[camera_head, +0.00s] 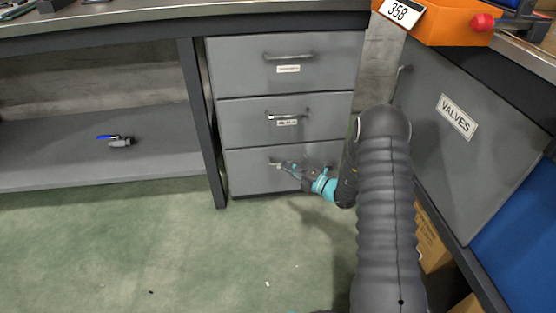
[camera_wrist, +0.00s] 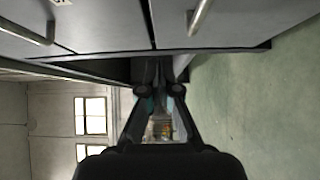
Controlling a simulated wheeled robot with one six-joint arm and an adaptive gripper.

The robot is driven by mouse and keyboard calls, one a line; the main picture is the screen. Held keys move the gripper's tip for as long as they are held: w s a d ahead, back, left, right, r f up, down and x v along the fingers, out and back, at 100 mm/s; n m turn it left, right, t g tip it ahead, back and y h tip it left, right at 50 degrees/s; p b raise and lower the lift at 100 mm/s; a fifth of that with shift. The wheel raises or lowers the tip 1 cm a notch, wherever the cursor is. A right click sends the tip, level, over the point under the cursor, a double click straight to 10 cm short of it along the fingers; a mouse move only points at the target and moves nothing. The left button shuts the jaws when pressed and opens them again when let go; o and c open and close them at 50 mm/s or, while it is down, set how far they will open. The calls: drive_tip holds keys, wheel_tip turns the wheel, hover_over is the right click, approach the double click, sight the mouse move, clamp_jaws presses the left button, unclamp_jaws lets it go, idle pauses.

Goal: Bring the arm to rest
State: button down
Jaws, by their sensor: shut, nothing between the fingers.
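My gripper (camera_head: 283,167) is at the end of my outstretched dark arm, in front of the bottom drawer (camera_head: 245,172) of a grey drawer unit. In the wrist view my gripper (camera_wrist: 161,65) is shut, with its fingertips together and nothing between them. The fingertips appear close to the drawer unit's front; whether they touch it I cannot tell. All the drawers look closed. My gripper hides part of the bottom drawer and its handle.
A grey cabinet door labelled VALVES (camera_head: 458,116) stands at the right, with an orange box (camera_head: 435,24) above. A blue-handled valve (camera_head: 118,141) lies on the left shelf (camera_head: 50,160). Cardboard boxes (camera_head: 432,235) are low at the right. The green floor is mostly clear.

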drive_tip(key=v, duration=0.4)
drive_tip(key=shift+s+d, duration=0.15)
